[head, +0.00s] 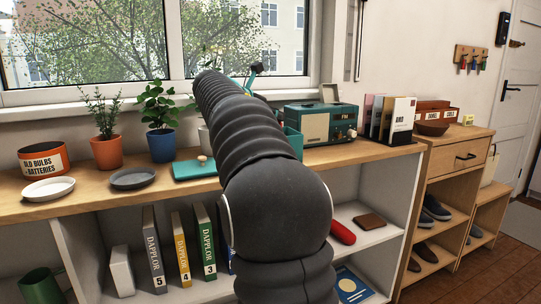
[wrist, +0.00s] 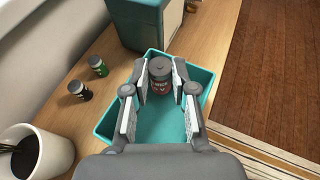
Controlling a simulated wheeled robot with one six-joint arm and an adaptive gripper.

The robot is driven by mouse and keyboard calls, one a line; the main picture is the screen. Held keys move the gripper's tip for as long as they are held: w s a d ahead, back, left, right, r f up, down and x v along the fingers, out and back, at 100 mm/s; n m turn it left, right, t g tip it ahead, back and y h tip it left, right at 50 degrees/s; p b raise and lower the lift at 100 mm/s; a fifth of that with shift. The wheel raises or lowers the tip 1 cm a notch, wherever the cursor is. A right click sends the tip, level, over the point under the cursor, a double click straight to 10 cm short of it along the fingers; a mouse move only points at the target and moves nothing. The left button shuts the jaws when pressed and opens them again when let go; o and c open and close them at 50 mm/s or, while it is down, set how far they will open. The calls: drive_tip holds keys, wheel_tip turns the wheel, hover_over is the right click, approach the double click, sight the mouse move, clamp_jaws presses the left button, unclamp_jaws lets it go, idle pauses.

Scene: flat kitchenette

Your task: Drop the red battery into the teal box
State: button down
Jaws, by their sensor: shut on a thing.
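The red battery (wrist: 160,84), a short cylinder with a grey top, is between the fingertips of my gripper (wrist: 160,78) in the wrist view. My gripper is shut on it. The teal box (wrist: 107,129) is open-topped and lies below the gripper and battery in that view. Its bare floor shows between the fingers. The battery's height above the floor is hard to tell. In the head view my arm covers most of the teal box (head: 294,141) and hides the gripper and battery.
A green battery (wrist: 98,65) and a dark battery (wrist: 80,90) stand left of the box. A white plant pot (wrist: 36,155) is near them. A teal radio (head: 320,124) stands beside the box. An orange tin (head: 42,157) and plates are at the counter's left.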

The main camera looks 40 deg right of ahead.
drive_tip(key=shift+f+b, duration=0.45)
drive_tip(key=shift+f, duration=0.2)
drive_tip(key=c, duration=0.9)
unclamp_jaws()
drive_tip(key=shift+o, duration=0.2)
drive_tip(key=shift+a, duration=0.1)
drive_tip(key=v, duration=1.2)
